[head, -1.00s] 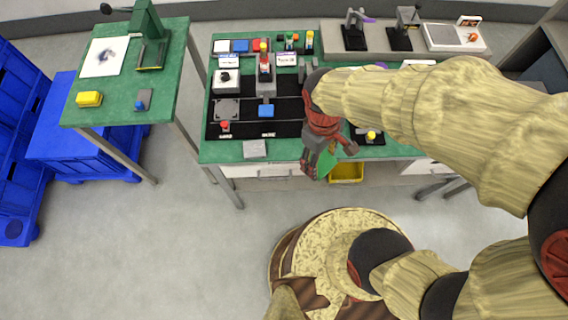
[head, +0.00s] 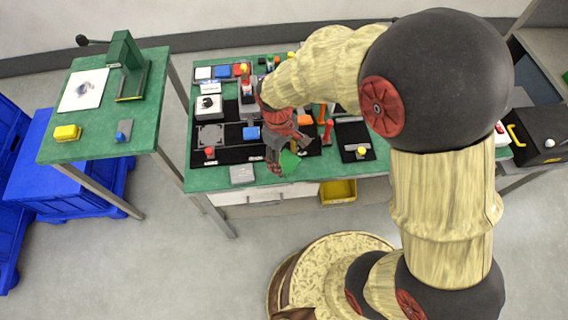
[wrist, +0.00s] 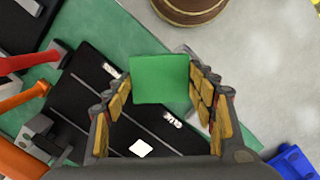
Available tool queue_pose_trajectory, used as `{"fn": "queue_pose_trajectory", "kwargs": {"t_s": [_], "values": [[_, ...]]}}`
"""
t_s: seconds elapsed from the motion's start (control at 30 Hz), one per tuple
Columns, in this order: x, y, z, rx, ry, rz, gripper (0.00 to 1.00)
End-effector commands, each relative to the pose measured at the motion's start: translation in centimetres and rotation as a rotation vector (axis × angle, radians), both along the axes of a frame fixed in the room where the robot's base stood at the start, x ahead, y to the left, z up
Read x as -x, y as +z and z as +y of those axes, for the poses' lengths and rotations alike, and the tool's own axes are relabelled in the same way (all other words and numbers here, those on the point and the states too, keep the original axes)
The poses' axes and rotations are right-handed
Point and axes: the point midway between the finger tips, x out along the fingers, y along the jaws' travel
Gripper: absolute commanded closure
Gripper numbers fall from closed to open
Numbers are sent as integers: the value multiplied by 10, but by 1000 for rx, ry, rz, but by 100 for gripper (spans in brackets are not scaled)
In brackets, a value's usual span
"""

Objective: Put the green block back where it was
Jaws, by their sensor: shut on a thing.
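The green block (wrist: 160,79) sits between the two fingers of my gripper (wrist: 158,90) in the wrist view, and the fingers are shut on it. In the head view the green block (head: 289,161) shows at the tip of my gripper (head: 281,158), near the front edge of the green-topped bench (head: 208,178). Below the block in the wrist view is a black mat (wrist: 95,90) with white labels and a small white square (wrist: 141,148). My arm hides part of the bench's right side in the head view.
A yellow bin (head: 338,191) is below the bench. A side table (head: 95,148) stands at left.

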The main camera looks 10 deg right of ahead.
Motion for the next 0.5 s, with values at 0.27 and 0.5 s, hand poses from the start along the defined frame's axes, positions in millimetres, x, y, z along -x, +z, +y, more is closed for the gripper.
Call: {"fn": "queue_pose_trajectory", "kwargs": {"t_s": [0.27, 0.5], "values": [[-7, -31, 3, 1, 0, 3, 70], [-7, -39, 3, 0, 0, 0, 70]]}}
